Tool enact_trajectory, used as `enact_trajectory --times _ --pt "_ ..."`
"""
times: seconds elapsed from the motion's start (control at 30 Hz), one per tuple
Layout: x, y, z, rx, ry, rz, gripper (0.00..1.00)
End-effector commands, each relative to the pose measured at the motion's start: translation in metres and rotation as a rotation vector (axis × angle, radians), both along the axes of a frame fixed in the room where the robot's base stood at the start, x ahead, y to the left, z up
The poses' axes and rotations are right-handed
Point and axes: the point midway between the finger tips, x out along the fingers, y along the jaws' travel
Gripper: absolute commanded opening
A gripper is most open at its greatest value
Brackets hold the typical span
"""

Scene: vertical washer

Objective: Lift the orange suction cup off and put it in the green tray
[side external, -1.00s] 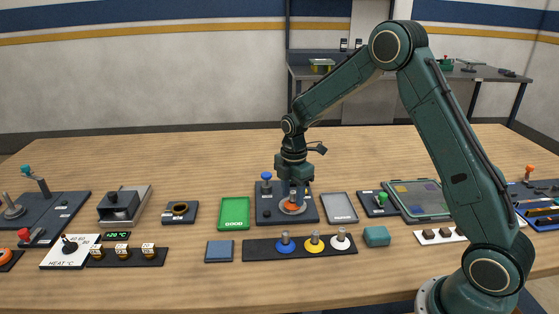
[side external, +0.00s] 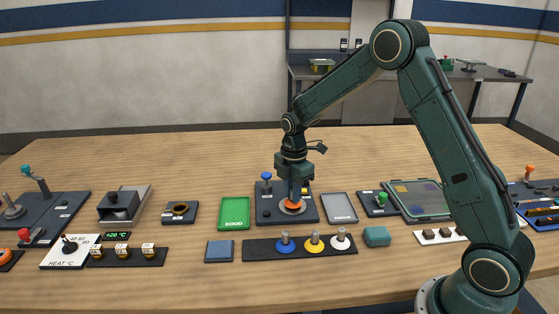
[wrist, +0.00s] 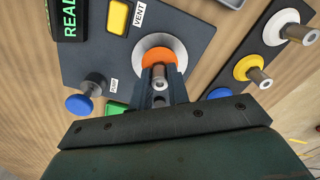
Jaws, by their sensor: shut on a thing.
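The orange suction cup (side external: 293,205) sits on the round silver disc of the dark washer plate (side external: 268,214). In the wrist view the orange cup (wrist: 168,49) shows its orange skirt over the silver disc (wrist: 143,43), with its grey stem pointing toward the camera. My gripper (side external: 295,195) is down over the cup, its fingers shut on the stem; they also show in the wrist view (wrist: 160,88). I see no clear gap between cup and disc. The green tray (side external: 234,226), marked GOOD, lies empty just left of the plate.
A blue-topped pump knob (side external: 266,176) stands at the plate's back left. A grey tray (side external: 340,208) lies to its right. In front is a dark rack (side external: 262,248) with blue, yellow and white cups.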

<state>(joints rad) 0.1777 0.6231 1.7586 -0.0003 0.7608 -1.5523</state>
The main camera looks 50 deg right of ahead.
Motion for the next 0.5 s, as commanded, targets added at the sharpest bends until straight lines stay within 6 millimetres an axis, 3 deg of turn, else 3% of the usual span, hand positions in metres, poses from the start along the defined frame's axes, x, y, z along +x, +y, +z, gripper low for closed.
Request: enact_trajectory --times 0.5 --pt "0.0 0.0 0.015 0.0 -0.001 0.0 0.0"
